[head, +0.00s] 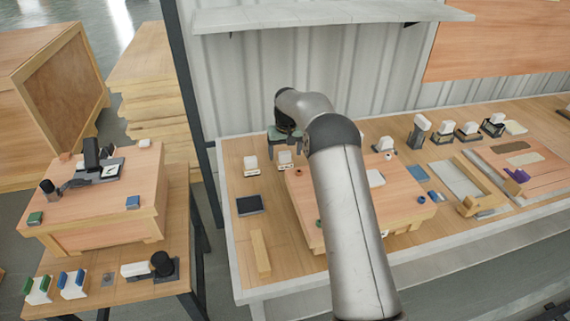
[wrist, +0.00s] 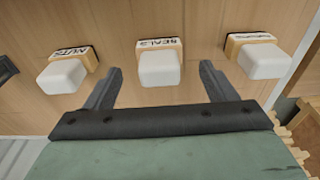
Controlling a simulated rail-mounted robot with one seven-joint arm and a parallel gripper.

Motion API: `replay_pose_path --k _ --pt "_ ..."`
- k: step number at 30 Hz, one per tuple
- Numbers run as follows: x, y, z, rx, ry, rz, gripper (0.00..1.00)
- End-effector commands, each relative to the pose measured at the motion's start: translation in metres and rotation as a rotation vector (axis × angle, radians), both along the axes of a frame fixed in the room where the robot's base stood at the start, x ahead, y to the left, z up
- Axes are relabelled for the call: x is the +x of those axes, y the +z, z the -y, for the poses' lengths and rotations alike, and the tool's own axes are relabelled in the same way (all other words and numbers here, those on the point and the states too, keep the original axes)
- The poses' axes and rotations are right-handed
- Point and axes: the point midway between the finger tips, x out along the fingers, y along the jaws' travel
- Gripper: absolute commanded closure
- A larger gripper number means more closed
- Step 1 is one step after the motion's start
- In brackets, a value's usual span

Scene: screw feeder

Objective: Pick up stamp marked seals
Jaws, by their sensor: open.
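In the wrist view, the stamp marked SEALS (wrist: 159,68) has a white block handle on a wooden base and stands on the wooden table. My gripper (wrist: 160,78) is open and empty, with one finger on each side of this stamp in the picture. I cannot tell how far above it the fingers are. A stamp marked NUTS (wrist: 63,72) is to its left. A third stamp (wrist: 262,58) with an unreadable label is to its right. In the head view, my gripper (head: 286,139) is over the back left of the table, above two white stamps whose labels are unreadable.
In the head view, a wooden box (head: 404,196) stands right of the stamps, partly behind my arm. A dark pad (head: 249,204) and a wooden bar (head: 260,254) lie nearer the front. A shelf (head: 330,14) hangs above the back. More stamps (head: 444,132) stand at the right.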

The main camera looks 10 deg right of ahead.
Motion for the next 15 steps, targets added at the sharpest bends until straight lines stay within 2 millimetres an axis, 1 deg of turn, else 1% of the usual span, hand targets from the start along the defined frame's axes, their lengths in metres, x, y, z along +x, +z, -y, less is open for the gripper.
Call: replay_pose_path --k 6,9,11,15 --pt "0.003 -0.031 0.000 0.000 0.000 -0.003 0.22" --pt "0.005 -0.044 0.000 0.000 0.000 -0.002 0.22" --pt "0.006 -0.047 0.000 0.000 0.000 -0.001 0.22" --pt "0.006 -0.047 0.000 0.000 0.000 0.000 0.22"
